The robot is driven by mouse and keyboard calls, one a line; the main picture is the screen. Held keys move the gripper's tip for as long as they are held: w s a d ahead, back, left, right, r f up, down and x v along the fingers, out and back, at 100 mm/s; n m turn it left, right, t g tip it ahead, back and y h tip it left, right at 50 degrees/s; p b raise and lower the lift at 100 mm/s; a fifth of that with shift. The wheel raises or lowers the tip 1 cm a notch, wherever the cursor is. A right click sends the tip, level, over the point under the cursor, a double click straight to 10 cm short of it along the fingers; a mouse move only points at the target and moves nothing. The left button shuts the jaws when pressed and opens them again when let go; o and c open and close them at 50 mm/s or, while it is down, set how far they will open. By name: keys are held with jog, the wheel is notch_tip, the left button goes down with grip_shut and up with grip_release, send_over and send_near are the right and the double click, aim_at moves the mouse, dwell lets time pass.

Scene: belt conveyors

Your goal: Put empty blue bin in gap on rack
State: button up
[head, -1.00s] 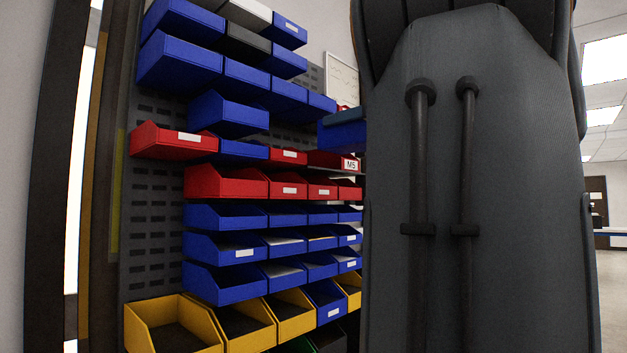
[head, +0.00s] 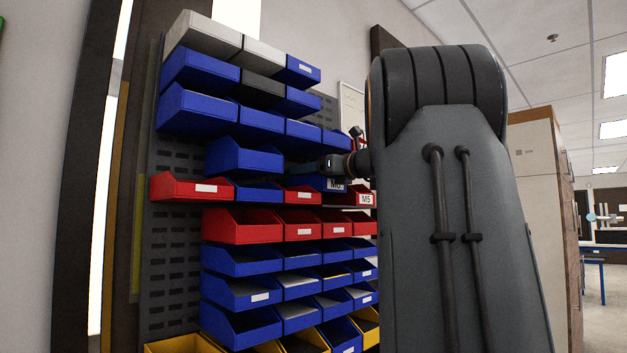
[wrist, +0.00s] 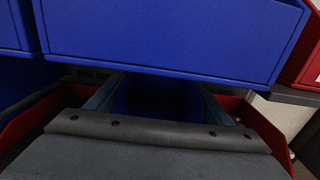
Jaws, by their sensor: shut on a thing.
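The blue bin (head: 312,181), with an M6 label on or beside its front, sits in the row of red bins on the rack (head: 168,255). It is between a small red bin (head: 302,196) and the red M5 bin (head: 352,199). My gripper (head: 300,167) reaches in from the right just above it and is shut on it. In the wrist view, dark blue (wrist: 155,95) shows between the fingers. The gripper hides most of the bin, so I cannot tell whether it rests fully on the rack.
Blue bins (head: 260,120) hang close above my gripper, and one blue front (wrist: 170,40) fills the top of the wrist view. Red bins (head: 245,226) and more blue bins (head: 238,261) fill the rows below. A tall cabinet (head: 545,200) stands at the right.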

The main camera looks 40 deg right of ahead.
jog(key=shift+f+p, duration=0.5)
jog(key=shift+f, duration=1.1)
jog(key=shift+f, duration=0.1)
jog(key=shift+f, duration=0.15)
jog(key=o, duration=1.1)
jog(key=shift+o, duration=0.5)
jog(key=shift+d, duration=0.15)
jog(key=shift+r, duration=0.2)
